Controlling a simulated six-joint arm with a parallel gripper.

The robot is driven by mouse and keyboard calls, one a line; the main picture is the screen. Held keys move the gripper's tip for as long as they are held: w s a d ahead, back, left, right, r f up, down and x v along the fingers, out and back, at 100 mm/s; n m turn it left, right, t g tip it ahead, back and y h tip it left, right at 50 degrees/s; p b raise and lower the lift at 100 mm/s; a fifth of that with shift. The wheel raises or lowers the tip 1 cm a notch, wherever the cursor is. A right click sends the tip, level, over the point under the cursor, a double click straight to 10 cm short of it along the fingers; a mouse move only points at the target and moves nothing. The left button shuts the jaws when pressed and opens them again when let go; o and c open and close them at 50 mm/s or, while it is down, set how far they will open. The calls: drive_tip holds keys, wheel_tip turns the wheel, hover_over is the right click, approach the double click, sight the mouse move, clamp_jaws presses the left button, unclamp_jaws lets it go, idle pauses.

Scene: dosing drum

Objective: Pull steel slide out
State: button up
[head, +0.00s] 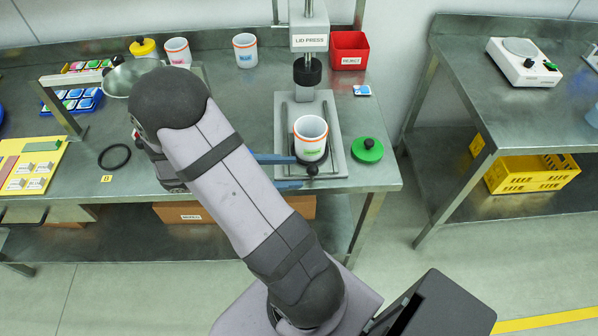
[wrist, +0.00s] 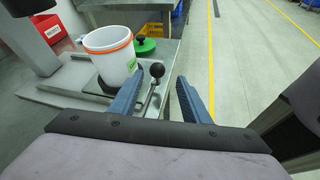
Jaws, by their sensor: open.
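The steel slide's black ball knob (head: 312,170) sits at the front of the lid press (head: 309,42). In the wrist view the knob (wrist: 157,70) stands on a thin metal rod between my fingers. A white cup with an orange rim and green label (head: 311,138) stands upright on the slide under the raised press head; it also shows in the wrist view (wrist: 111,54). My gripper (head: 299,172) is open, with its blue fingers on either side of the knob, and a gap shows at the right finger. The slide plate is mostly hidden by the cup.
A green lid with a black knob (head: 367,150) lies right of the press. A red reject bin (head: 349,50) stands behind. A black ring (head: 114,157) and a metal bowl (head: 131,76) are at left.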

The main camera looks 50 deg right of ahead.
drive_tip(key=shift+v, duration=1)
drive_tip(key=shift+f, duration=0.1)
drive_tip(key=s+a+f+m+t+y, duration=0.1)
drive_tip(key=s+a+f+m+y, duration=0.3)
drive_tip(key=a, duration=0.3)
drive_tip(key=s+a+f+m+y, duration=0.2)
drive_tip(key=a+f+y, duration=0.3)
drive_tip(key=a+f, duration=0.1)
drive_tip(key=w+a+r+m+t+y+p, duration=0.1)
drive_tip(key=a+r+m+t+p, duration=0.1)
drive_tip(key=r, duration=0.4)
drive_tip(key=w+a+r+m+t+y+p, duration=0.1)
drive_tip(key=w+a+r+t, duration=0.1)
drive_tip(key=r, duration=0.4)
drive_tip(key=shift+w+a+m+t+y+p, duration=0.25)
drive_tip(key=shift+a+m+t+y+p, duration=0.15)
drive_tip(key=shift+a+t, duration=0.45)
